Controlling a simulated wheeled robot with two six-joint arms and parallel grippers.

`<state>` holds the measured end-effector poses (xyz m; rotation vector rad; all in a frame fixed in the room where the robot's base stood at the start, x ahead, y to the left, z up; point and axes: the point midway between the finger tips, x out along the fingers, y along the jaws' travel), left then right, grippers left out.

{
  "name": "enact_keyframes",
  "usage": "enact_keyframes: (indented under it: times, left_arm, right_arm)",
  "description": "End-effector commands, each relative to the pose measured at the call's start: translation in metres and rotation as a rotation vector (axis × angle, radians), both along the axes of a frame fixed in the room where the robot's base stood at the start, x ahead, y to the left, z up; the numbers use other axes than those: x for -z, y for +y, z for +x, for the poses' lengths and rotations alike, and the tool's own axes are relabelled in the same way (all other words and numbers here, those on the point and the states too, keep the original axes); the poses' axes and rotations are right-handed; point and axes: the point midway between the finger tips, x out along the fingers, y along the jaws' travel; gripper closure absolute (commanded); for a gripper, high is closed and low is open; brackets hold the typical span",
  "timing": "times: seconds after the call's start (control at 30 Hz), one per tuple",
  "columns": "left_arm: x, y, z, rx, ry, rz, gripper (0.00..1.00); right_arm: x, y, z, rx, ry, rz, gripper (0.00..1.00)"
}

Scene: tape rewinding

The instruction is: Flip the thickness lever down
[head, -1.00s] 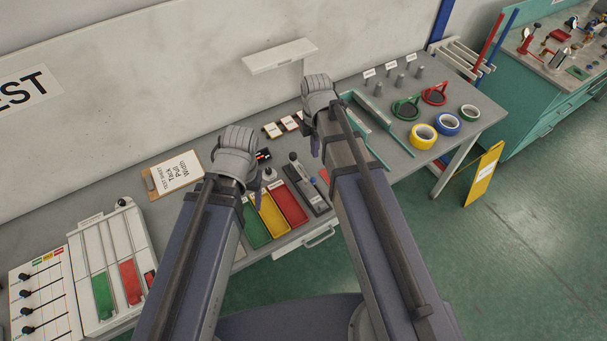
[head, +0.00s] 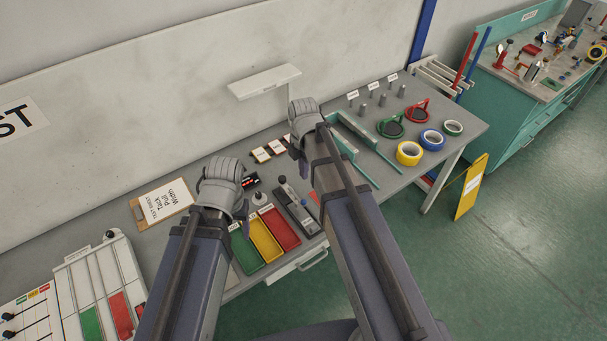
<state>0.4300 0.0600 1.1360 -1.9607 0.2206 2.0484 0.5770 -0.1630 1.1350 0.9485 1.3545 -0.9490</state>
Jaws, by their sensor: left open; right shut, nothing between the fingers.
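A grey device (head: 299,211) with a dark-knobbed lever (head: 283,181) stands on the bench between my two arms. The lever looks raised at the device's far end. I cannot read a label on it, so I cannot tell whether it is the thickness lever. My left gripper (head: 244,222) is open, above the bench left of the device and near the coloured trays. My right gripper (head: 304,168) is shut and empty, above the bench just right of the lever knob. My wrists and forearms hide much of both grippers.
Green, yellow and red trays (head: 286,230) lie left of the device. A clipboard (head: 163,206) and slider panels (head: 98,282) are further left. A teal rail frame (head: 360,134), tape rolls (head: 409,153) and pegs are right. A wall shelf (head: 264,81) hangs behind.

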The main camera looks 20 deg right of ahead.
Motion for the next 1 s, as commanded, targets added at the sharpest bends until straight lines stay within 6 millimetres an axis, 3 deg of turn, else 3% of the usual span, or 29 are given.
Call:
enact_keyframes:
  times: [0.03, 0.7, 1.0]
  left_arm:
    - [0.011, 0.000, 0.000, -0.001, 0.000, 0.000, 0.34]
    - [0.103, 0.000, 0.000, 0.013, 0.000, 0.002, 0.34]
    - [0.125, 0.000, 0.000, 0.013, 0.000, 0.002, 0.34]
  right_arm:
    - [0.011, 0.000, 0.000, 0.000, 0.000, 0.000, 1.00]
    - [0.103, 0.000, 0.000, 0.000, 0.000, 0.000, 1.00]
    - [0.125, 0.000, 0.000, 0.000, 0.000, 0.000, 1.00]
